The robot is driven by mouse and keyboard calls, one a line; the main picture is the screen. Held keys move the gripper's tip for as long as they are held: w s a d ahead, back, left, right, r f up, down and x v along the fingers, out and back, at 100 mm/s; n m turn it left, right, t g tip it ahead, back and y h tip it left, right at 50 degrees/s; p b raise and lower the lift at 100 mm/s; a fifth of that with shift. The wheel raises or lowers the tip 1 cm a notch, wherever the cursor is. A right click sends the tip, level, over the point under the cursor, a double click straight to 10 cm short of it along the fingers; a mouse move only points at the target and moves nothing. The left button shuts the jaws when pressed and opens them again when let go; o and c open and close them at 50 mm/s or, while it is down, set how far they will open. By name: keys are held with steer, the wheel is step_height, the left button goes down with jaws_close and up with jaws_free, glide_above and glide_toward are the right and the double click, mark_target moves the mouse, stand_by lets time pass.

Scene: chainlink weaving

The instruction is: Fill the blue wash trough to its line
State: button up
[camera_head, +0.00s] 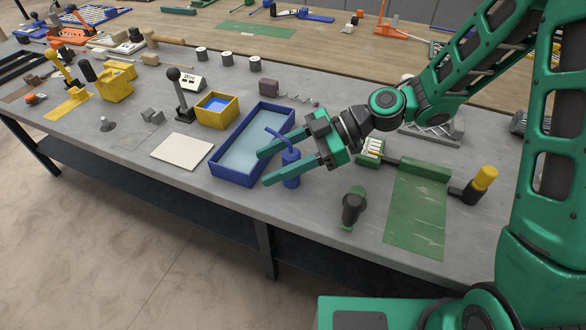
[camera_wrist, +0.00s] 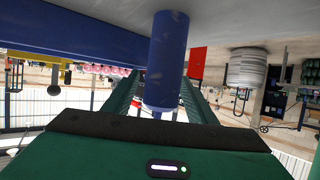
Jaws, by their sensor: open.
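The blue wash trough (camera_head: 222,172) is a long open box on the grey bench, with a pale blue surface inside. I cannot make out its line or tell the water level. A blue post-like tap (camera_head: 290,180) stands at the trough's right side, with a thin spout angled up toward the trough. My gripper (camera_head: 265,167) is open at the tap, fingers pointing left. In the wrist view, which looks upside down, the blue cylinder (camera_wrist: 167,60) stands between the two green fingers (camera_wrist: 155,95). I cannot tell whether either finger touches it.
A yellow box with blue inside (camera_head: 216,111) and a pale square plate (camera_head: 182,151) lie left of the trough. A dark-knobbed green fitting (camera_head: 353,207) and a green mat (camera_head: 415,215) are to the right. The bench front below the tap is clear.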

steer(key=c, duration=1.3)
steer(key=shift+o, duration=0.2)
steer(key=shift+r, duration=0.8)
steer(key=s+d+r, duration=0.1)
steer(key=d+r, duration=0.8)
steer(key=d, duration=0.2)
steer(key=shift+s+d+r, duration=0.2)
steer(key=shift+s+d, duration=0.1)
